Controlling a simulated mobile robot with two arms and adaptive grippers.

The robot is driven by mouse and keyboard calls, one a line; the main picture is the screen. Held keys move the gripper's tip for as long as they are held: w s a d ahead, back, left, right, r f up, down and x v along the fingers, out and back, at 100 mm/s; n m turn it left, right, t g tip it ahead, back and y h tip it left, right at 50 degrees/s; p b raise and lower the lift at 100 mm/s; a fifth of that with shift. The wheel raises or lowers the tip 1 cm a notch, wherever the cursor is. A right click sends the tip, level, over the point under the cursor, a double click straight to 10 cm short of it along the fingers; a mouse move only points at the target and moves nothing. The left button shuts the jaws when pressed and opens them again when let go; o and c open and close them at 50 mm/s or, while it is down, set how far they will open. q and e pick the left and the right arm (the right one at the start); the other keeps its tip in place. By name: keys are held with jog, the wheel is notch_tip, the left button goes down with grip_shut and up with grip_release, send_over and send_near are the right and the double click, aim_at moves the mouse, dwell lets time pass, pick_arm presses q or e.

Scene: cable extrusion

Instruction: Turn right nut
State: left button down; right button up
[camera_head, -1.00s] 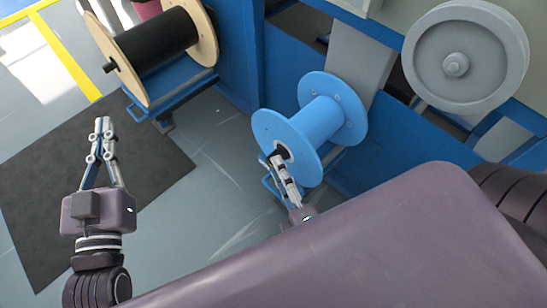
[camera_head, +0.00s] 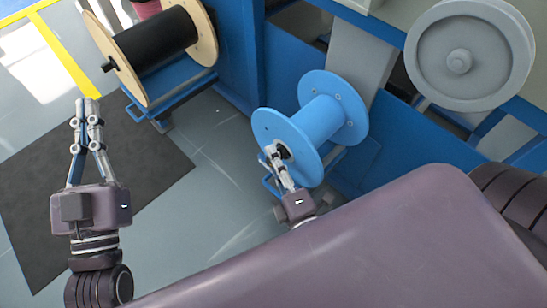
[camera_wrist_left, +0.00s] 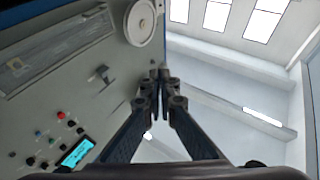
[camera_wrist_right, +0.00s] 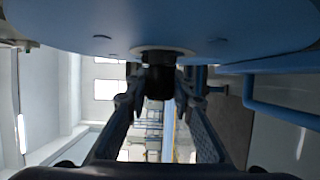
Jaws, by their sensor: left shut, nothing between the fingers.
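The right nut is a dark piece (camera_wrist_right: 158,80) at the hub of the blue spool (camera_head: 324,113), which also fills the top of the right wrist view (camera_wrist_right: 75,28). My right gripper (camera_head: 275,150) is at the near face of the spool. In the right wrist view its fingers (camera_wrist_right: 159,85) lie on both sides of the nut, with no clear gap, so it looks shut on it. The nut is mostly hidden by the fingers in the head view. My left gripper (camera_head: 88,103) is shut and empty, above the dark floor mat, away from the spool.
A wooden-flanged spool with black cable (camera_head: 156,43) stands at upper left on a blue frame. A grey wheel (camera_head: 470,53) is on the machine at upper right. A control panel (camera_wrist_left: 70,105) shows in the left wrist view. Grey floor (camera_head: 222,165) lies open between the arms.

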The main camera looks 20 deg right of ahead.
grip_shut()
